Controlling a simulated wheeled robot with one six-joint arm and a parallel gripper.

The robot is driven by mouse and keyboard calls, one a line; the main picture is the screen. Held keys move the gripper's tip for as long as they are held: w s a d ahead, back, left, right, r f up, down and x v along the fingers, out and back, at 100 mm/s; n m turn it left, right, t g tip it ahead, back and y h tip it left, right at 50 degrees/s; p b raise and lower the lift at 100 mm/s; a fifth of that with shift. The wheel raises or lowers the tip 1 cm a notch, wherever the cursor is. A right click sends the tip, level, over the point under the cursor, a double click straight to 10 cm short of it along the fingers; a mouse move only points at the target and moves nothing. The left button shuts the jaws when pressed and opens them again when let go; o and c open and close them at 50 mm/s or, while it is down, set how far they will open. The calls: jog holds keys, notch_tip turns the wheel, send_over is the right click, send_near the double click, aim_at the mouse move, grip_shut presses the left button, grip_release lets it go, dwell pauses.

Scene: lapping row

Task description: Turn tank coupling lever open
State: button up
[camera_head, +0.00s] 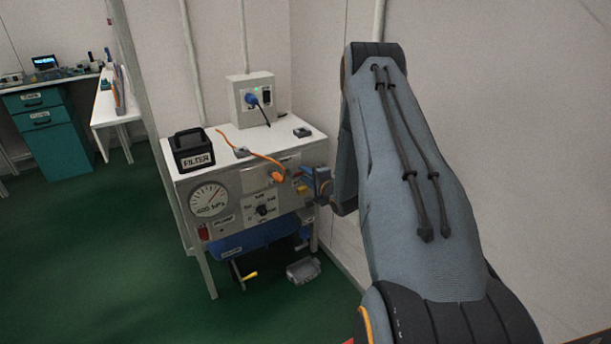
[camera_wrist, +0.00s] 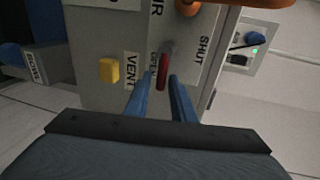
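The red lever (camera_wrist: 163,62) shows in the wrist view on the grey panel, below the orange hose coupling (camera_wrist: 187,7). A SHUT label (camera_wrist: 201,50) is to its right and a small, hard-to-read label is just to its left. My gripper (camera_wrist: 162,82) is open, its two blue fingers on either side of the lever's near end. A gap shows between the fingers, and I cannot tell whether either touches the lever. In the head view my gripper (camera_head: 303,175) is at the bench front, right of the orange coupling (camera_head: 278,176), and the lever is hidden.
A yellow knob (camera_wrist: 109,70) with a VENT label is left of the lever. The bench front bears a round gauge (camera_head: 209,200) and a dial (camera_head: 263,210). A FILTER box (camera_head: 193,150) is on top. The wall is close on the right; green floor is free at left.

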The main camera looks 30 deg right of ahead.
jog(key=shift+o, duration=0.3)
jog(key=s+r, duration=0.1)
jog(key=s, duration=0.6)
jog(key=shift+s+r, duration=0.3)
jog(key=shift+s, duration=0.05)
jog(key=s+a+r+n+g+p, duration=0.3)
jog(key=a+r+n+g, duration=0.1)
jog(key=a+r, duration=0.2)
jog(key=s+a+r+n+g+p, duration=0.3)
jog(key=s+a+r+n, duration=0.1)
jog(key=a+r, duration=0.2)
jog(key=s+a+r+n+g+p, duration=0.1)
jog(key=s+a+r+n+g, duration=0.2)
jog(key=s, duration=0.6)
jog(key=s+a+r+n+g+p, duration=0.2)
jog(key=s+a+r, duration=0.4)
jog(key=s, duration=0.4)
jog(key=s+a+r+n+g+p, duration=0.2)
jog(key=s+a+r+n+g, duration=0.1)
jog(key=s, duration=0.7)
jog(key=a+r+n, duration=0.1)
jog(key=a+n, duration=0.1)
jog(key=a, duration=0.1)
jog(key=shift+a+r+g, duration=0.15)
jog(key=shift+r+g, duration=0.25)
